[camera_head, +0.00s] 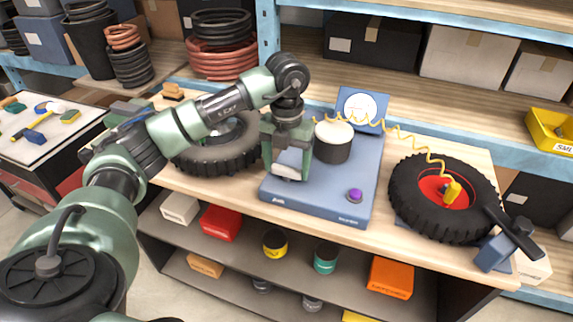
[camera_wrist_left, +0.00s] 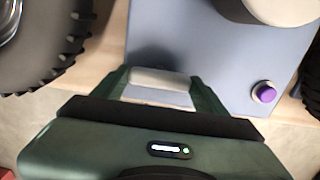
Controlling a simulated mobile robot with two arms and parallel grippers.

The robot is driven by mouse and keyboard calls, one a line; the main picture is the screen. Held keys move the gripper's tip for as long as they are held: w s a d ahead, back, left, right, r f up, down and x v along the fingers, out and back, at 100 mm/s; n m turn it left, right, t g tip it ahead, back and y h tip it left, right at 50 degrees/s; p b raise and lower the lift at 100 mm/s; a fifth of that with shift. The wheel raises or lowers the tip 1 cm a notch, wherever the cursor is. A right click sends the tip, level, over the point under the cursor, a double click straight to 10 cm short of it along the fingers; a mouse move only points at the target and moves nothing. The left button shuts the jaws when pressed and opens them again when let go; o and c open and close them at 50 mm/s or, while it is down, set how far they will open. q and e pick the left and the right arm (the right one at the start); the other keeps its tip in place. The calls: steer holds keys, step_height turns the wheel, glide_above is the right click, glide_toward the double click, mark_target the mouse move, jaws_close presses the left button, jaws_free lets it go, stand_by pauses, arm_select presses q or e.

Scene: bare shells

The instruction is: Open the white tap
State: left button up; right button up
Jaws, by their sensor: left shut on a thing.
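My left gripper (camera_head: 288,172) comes down onto the left part of a blue compressor-like box (camera_head: 318,206). Its jaws are shut on a white piece, which I take for the white tap (camera_head: 292,158). In the left wrist view the white tap (camera_wrist_left: 158,78) shows as a pale bar between the two green fingers (camera_wrist_left: 165,92). The fingers hide its ends and its mounting, so I cannot tell how far it is turned. My right gripper is not in view.
On the box stand a black cylinder (camera_head: 333,145) with a cream top, a round gauge (camera_head: 361,108) and a purple knob (camera_head: 355,195). A yellow coiled hose (camera_head: 405,136) runs to a red-hubbed wheel (camera_head: 408,198). Another tyre (camera_head: 216,158) lies left of the gripper.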

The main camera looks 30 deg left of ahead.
mark_target(286, 168)
arm_select(q)
steer(key=shift+w+r, duration=0.1)
steer(key=shift+r, duration=0.05)
steer(key=o, duration=1.4)
step_height(286, 168, up, 7)
steer(key=shift+f+b, duration=0.1)
steer(key=shift+b, duration=0.45)
steer(key=shift+r, duration=0.45)
